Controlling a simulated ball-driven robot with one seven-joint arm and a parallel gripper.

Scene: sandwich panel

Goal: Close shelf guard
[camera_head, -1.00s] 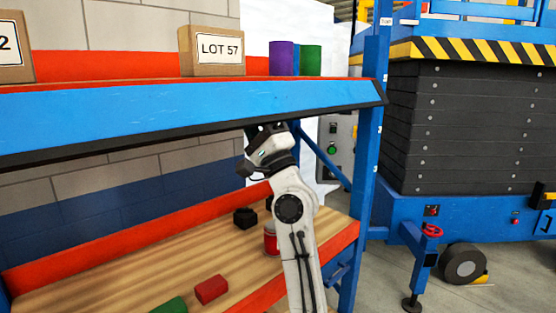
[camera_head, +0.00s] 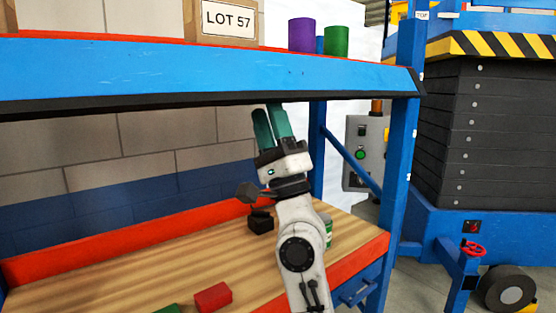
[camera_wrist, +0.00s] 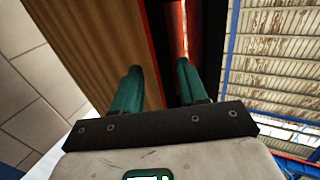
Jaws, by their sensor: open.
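The shelf guard appears to be the long blue panel (camera_head: 180,78) with a black lower edge along the front of the upper shelf. My gripper (camera_head: 272,112) points upward below the guard's right half, its teal fingertips at the black edge. I cannot tell if they touch it. In the wrist view my gripper (camera_wrist: 160,72) has its two teal fingers apart with nothing between them. Beyond the fingers are the shelf's wooden underside (camera_wrist: 85,35) and a dark panel (camera_wrist: 160,45) with red edges, probably the guard, beside a narrow bright gap.
The upper shelf holds a LOT 57 box (camera_head: 228,20), a purple cylinder (camera_head: 302,35) and a green cylinder (camera_head: 336,41). A red block (camera_head: 212,297) and a black object (camera_head: 260,222) lie on the lower wooden shelf (camera_head: 130,270). A blue post (camera_head: 401,150) stands at right.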

